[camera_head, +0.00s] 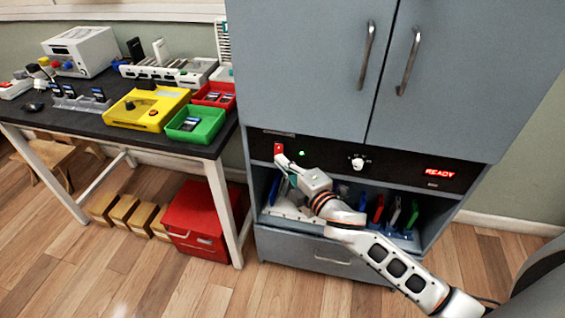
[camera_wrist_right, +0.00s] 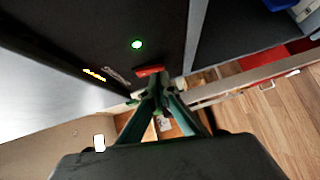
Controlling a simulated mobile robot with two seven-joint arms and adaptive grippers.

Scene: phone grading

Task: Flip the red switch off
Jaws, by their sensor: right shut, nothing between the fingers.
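The red switch (camera_head: 278,149) is at the left end of the black panel on the grey cabinet. It also shows in the right wrist view (camera_wrist_right: 149,71), just beyond my fingertips. My right gripper (camera_head: 284,161) is shut and empty, its tips at or very near the switch's lower side in the head view. I cannot tell whether they touch. In the right wrist view the closed fingertips (camera_wrist_right: 158,80) point at the switch. A green light (camera_head: 302,153) glows to the right of the switch. My left gripper is not in view.
The black panel also bears a white knob (camera_head: 357,163) and a red READY display (camera_head: 439,173). An open shelf below holds several upright coloured phones. A dark table (camera_head: 75,128) with a yellow device (camera_head: 147,108) and red and green trays stands left. A red box (camera_head: 203,215) sits under it.

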